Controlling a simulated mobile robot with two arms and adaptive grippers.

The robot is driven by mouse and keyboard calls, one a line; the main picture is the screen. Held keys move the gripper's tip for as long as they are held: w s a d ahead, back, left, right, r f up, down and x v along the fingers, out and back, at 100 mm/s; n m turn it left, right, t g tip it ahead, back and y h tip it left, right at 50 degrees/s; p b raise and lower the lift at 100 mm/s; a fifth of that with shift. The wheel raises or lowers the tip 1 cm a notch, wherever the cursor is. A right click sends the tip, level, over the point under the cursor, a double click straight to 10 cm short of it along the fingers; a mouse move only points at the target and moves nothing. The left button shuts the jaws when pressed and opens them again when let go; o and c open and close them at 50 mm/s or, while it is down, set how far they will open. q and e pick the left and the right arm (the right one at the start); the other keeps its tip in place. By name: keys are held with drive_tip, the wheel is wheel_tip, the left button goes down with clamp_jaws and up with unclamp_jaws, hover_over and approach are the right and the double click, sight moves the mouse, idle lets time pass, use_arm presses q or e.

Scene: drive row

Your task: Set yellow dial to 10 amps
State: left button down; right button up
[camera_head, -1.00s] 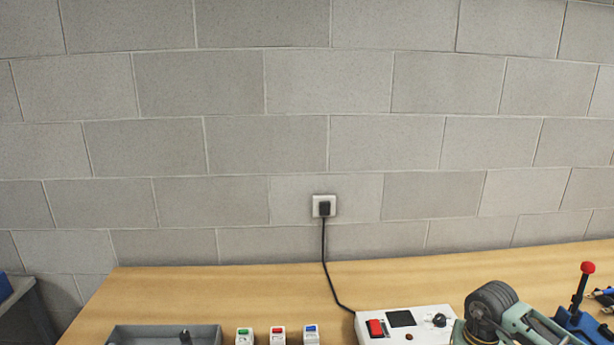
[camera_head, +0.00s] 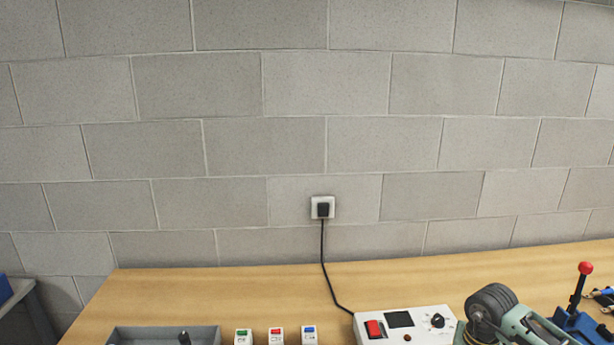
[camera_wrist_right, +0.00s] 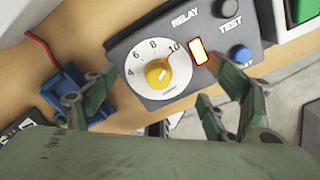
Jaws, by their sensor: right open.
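The yellow dial (camera_wrist_right: 158,73) shows in the right wrist view, at the centre of a round white scale marked 4, 6, 8 and 10. It sits on a dark grey panel (camera_wrist_right: 125,50). I cannot clearly read where its pointer stands. My right gripper (camera_wrist_right: 155,80) is open, one green finger to each side of the dial. Nothing is between the fingers except the dial in view, and I cannot see contact. The dial is not in the head view. My left gripper is not in view.
The panel also has a lit rectangular lamp (camera_wrist_right: 198,51), a black TEST button (camera_wrist_right: 229,8) and a blue button (camera_wrist_right: 240,53). A blue block (camera_wrist_right: 70,90) with a red wire lies to the left. In the head view, a white box (camera_head: 405,322) with a red switch stands on the bench.

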drive_tip(key=shift+r+p, duration=2.35)
drive_tip(key=shift+r, duration=1.2)
